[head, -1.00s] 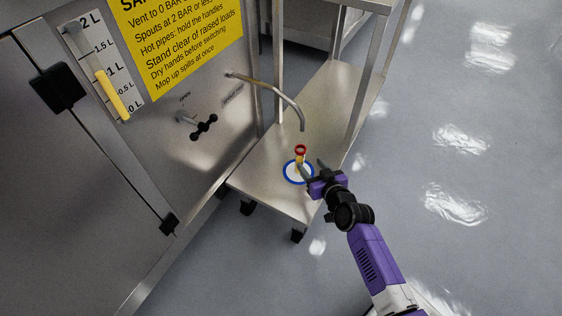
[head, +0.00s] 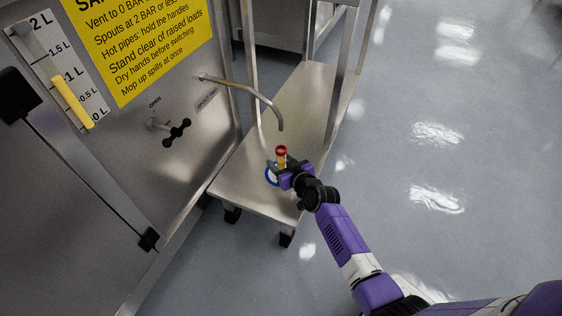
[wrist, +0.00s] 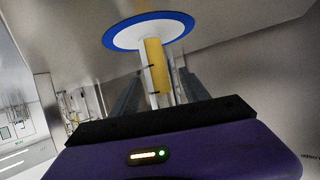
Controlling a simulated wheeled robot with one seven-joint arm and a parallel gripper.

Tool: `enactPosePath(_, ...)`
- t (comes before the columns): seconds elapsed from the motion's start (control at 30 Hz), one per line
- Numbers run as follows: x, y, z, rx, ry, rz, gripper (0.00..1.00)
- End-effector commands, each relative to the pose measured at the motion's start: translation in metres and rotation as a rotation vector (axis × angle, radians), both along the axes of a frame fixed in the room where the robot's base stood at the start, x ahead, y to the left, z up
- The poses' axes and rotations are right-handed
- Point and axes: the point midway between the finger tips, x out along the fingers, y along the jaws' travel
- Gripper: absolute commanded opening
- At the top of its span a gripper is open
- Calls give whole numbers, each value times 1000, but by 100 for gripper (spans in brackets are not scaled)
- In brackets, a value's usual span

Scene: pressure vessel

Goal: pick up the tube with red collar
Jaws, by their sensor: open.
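The tube with the red collar (head: 281,151) stands upright on a white disc with a blue rim (head: 270,179), and its yellow body shows below the collar. In the wrist view the yellow tube (wrist: 156,62) meets the white face of the disc (wrist: 125,36); the red collar is not seen there. My gripper (head: 280,167) is open at the tube, with one finger on each side of it. In the wrist view the gripper (wrist: 160,80) has the tube between its two fingers. I cannot tell whether either finger touches it.
The disc lies on a steel cart shelf (head: 240,178). A bent spout (head: 253,90) from the steel vessel hangs above and behind the tube. A black valve handle (head: 176,132) is on the panel at left. Cart posts (head: 334,105) stand behind. Clear floor lies right.

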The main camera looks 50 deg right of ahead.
Motion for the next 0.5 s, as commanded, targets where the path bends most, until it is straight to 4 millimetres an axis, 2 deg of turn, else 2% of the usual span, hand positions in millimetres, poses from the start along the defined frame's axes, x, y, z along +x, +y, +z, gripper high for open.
enactPosePath(0.07, 0, 0, 0, 0, 0, 0, 54)
enactPosePath(0.33, 0, 0, 0, 0, 0, 0, 1)
enactPosePath(0.5, 0, 0, 0, 0, 0, 0, 0)
